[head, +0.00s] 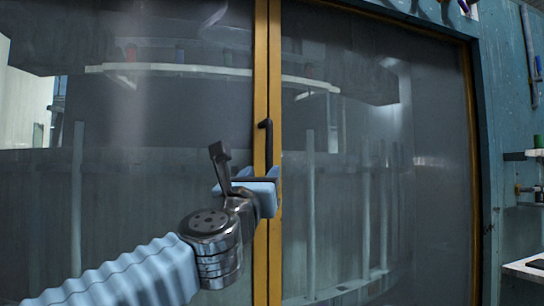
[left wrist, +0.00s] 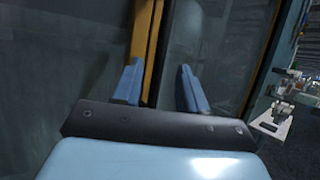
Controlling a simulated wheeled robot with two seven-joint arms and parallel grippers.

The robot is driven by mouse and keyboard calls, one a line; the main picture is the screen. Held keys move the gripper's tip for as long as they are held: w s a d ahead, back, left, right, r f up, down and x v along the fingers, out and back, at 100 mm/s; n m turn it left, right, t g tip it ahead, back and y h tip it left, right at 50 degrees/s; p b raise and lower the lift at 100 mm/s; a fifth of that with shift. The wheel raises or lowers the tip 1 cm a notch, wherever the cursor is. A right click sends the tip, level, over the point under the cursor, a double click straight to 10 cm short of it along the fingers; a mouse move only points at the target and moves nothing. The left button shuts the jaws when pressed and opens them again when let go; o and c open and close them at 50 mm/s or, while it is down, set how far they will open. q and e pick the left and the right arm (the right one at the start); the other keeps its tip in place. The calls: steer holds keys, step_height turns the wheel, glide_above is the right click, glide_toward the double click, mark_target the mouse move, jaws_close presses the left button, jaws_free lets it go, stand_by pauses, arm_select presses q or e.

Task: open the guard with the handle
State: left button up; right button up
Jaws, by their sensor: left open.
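The guard (head: 360,150) is a pair of large clear panes in yellow frames (head: 261,60) that meet in a vertical seam. A black upright handle (head: 266,142) sits at this seam; I cannot tell which frame carries it. My left gripper (head: 259,173), with blue fingers, is just below the handle in the head view and hides part of the frames. In the left wrist view its fingers (left wrist: 160,68) are spread apart with nothing seen between them but pane and frame edge. The handle does not show clearly there. My right gripper is not in view.
A blue-green wall (head: 505,110) stands right of the guard, with shelves (head: 535,155) holding small items at the right edge. Pale rails and posts show dimly behind or reflected in the panes. The left wrist view shows a cluttered bench (left wrist: 285,115) at right.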

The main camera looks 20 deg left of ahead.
mark_target(268, 165)
arm_select(q)
steer(key=p+x, duration=0.2)
steer(key=x, duration=0.6)
steer(key=shift+w+r+p, duration=0.15)
steer(key=shift+w+p, duration=0.05)
steer(key=shift+p, duration=0.15)
jaws_close()
